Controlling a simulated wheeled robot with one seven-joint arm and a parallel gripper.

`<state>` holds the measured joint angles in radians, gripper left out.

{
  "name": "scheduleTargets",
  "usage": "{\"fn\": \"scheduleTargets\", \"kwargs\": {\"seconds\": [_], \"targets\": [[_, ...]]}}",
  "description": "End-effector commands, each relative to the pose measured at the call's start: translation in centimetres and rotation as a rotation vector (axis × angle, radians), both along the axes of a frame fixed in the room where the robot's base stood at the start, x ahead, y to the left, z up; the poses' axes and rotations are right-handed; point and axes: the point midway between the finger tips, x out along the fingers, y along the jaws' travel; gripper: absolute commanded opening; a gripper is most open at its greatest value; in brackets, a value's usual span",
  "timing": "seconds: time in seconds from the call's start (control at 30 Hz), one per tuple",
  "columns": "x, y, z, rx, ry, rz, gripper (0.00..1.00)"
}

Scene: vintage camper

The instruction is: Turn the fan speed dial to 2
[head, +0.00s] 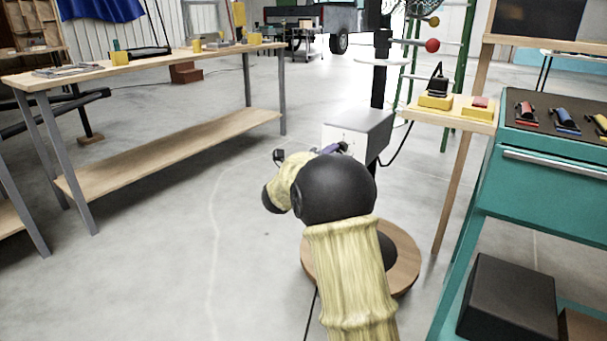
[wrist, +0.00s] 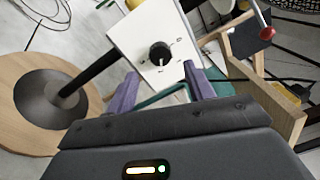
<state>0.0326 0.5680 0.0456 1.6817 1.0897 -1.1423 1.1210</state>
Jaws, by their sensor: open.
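The fan's control box (head: 372,127) is grey with a white front panel, on a black pole above a round wooden base (head: 405,262). In the wrist view the white panel (wrist: 133,35) carries a round black dial (wrist: 160,54) with small marks around it. The marks are too small to read, and I cannot tell which number the dial points to. My gripper (wrist: 158,84) is open, its two purple fingers apart on either side below the dial, with nothing between them. In the head view my arm hides most of my gripper (head: 331,149), and the dial cannot be made out.
A teal cabinet (head: 540,180) with tools on top stands at right, beside a wooden stand (head: 455,112) with yellow blocks. A red ball on a rod (head: 432,46) sticks out near the pole. A long workbench (head: 150,67) stands at left. The floor between is clear.

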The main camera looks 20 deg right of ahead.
Motion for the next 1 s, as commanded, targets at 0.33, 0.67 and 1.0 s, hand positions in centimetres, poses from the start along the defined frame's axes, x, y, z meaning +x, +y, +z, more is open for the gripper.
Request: {"fn": "scheduleTargets", "kwargs": {"seconds": [0.33, 0.67, 1.0], "targets": [[-4.2, 5.8, 0.0, -0.001, 0.002, 0.003, 0.53], [-7.1, 9.8, -0.5, 0.001, 0.001, 0.002, 0.53], [-7.4, 10.0, -0.7, 0.001, 0.001, -0.001, 0.53]]}}
